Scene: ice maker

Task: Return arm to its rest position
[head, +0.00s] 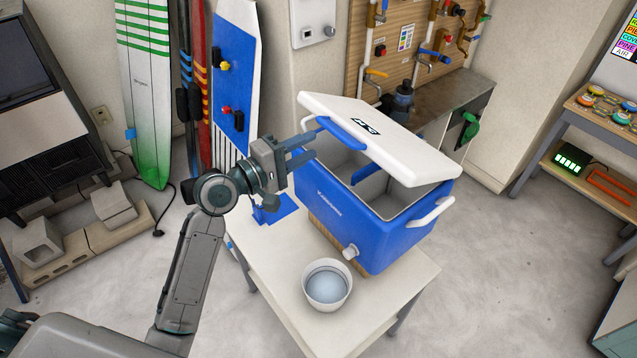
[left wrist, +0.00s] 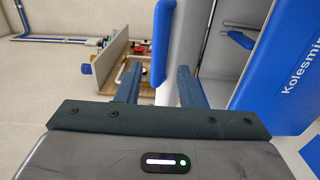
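My left gripper (head: 312,146) is at the left end of the blue-and-white cooler (head: 352,210), level with its upper part. Its two fingers are apart, with no object clearly held between them. In the left wrist view, the open gripper (left wrist: 157,84) has a pale rounded part and a blue strip of the cooler just ahead of it. I cannot tell whether a finger touches the cooler. The cooler's white lid (head: 410,152) is raised and tilted, and the inside shows. My right gripper is out of view.
The cooler stands on a white table (head: 283,270). A white bucket (head: 327,285) sits in front of it, below its spigot (head: 350,252). Surfboards (head: 148,90) lean behind my left arm. A pipe board (head: 400,40) is on the wall behind. Floor at right is open.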

